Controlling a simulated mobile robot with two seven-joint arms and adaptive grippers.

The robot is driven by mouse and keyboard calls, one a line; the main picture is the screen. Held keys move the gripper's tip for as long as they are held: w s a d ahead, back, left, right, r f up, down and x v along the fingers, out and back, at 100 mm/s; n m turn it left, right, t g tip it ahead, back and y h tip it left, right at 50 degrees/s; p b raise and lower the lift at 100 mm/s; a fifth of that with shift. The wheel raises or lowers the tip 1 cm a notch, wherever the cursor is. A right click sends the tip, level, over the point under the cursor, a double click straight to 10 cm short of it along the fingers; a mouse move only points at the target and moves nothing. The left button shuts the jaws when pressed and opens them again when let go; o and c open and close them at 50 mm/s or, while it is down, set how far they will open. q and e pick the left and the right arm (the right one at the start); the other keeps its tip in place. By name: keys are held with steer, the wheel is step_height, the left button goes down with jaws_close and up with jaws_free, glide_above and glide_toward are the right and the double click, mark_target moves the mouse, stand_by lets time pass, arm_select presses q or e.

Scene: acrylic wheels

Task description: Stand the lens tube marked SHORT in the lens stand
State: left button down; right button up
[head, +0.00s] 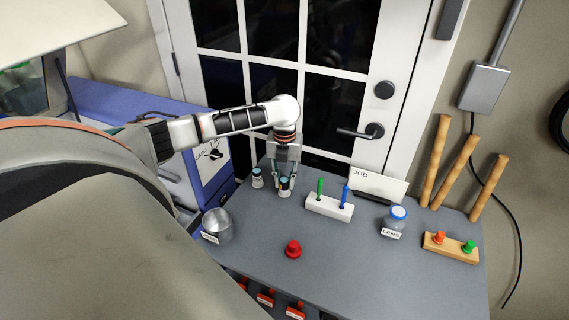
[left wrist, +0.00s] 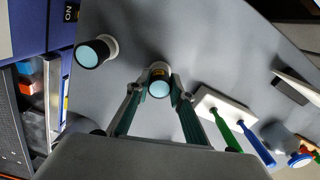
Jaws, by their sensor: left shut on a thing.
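My left gripper (head: 285,181) points down and is shut on a small dark lens tube (head: 285,187) with a pale blue top and a yellowish band. In the left wrist view the held tube (left wrist: 159,87) sits upright between the fingertips (left wrist: 159,92). It is at or just above the table. A second dark lens tube (head: 257,178) stands to its left, and it also shows in the left wrist view (left wrist: 90,53). I cannot read SHORT on either tube. I cannot tell which thing is the lens stand. My right gripper is not in view.
A white block (head: 325,207) holding a green and a blue stick stands right of my gripper. A red knob (head: 293,248) and a metal cup (head: 217,226) are nearer. A wooden block (head: 451,247) with orange and green pegs is at right. The table's front middle is clear.

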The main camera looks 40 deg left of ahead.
arm_select(q)
steer(key=c, duration=1.7)
jaws_free()
step_height(320, 180, up, 12)
